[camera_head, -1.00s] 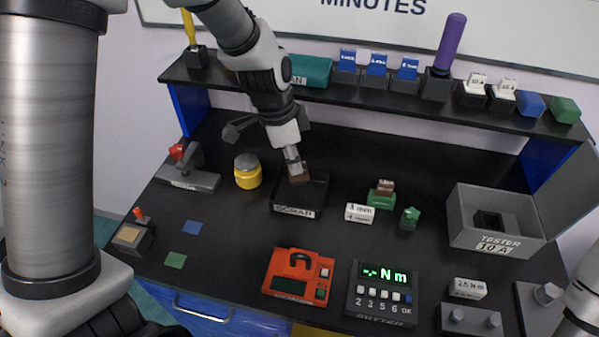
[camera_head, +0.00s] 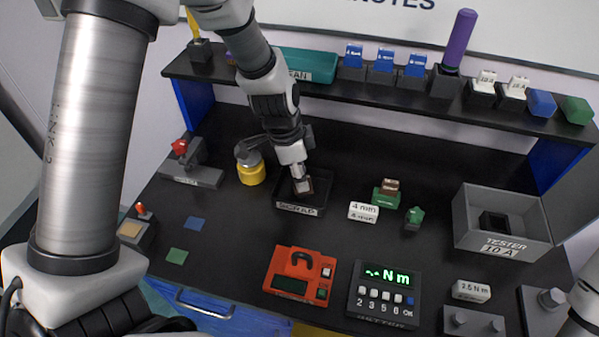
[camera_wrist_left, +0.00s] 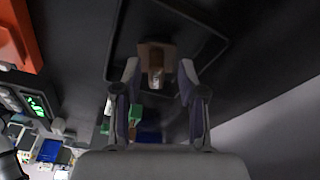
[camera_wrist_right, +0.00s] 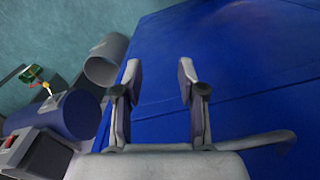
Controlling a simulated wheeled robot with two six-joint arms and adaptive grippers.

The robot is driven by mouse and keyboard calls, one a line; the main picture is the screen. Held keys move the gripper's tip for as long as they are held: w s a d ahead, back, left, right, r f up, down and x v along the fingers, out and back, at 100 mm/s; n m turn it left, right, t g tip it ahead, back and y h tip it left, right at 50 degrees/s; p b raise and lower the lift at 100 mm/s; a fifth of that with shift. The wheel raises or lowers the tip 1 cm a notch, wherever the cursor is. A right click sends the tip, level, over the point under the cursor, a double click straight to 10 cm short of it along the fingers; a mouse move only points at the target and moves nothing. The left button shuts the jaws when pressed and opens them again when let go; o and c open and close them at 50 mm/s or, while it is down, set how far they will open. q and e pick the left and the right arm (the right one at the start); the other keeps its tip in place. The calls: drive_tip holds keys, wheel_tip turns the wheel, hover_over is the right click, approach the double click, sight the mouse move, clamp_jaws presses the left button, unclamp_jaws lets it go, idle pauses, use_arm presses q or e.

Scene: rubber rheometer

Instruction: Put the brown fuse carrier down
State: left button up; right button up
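The brown fuse carrier (camera_head: 309,188) is inside the black tray labelled SCRAP (camera_head: 299,210), with a pale part showing on it. My left gripper (camera_head: 301,178) is low over this tray. In the left wrist view the carrier (camera_wrist_left: 155,55) sits between the spread fingertips of my left gripper (camera_wrist_left: 158,72), which look open around it. Whether the carrier rests fully on the tray floor is hard to tell. My right gripper (camera_wrist_right: 161,72) is open and empty, seen in the right wrist view above a blue surface.
Right of the tray stand a white 4 mm block (camera_head: 363,212), a green block with a brown piece (camera_head: 388,193) and a small green part (camera_head: 414,217). The grey tester box (camera_head: 502,240) is farther right. An orange device (camera_head: 298,276) and Nm display (camera_head: 384,294) lie in front.

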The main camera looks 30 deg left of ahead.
use_arm(q)
drive_tip(key=shift+s+r+p, duration=0.2)
drive_tip(key=shift+r+p, duration=0.1)
drive_tip(key=shift+r, duration=0.1)
wheel_tip(320, 180, up, 12)
drive_tip(key=s+a+b, duration=0.1)
drive_tip(key=a, duration=0.1)
drive_tip(key=shift+f, duration=0.25)
drive_tip(key=shift+s, duration=0.1)
drive_tip(key=shift+s, duration=0.1)
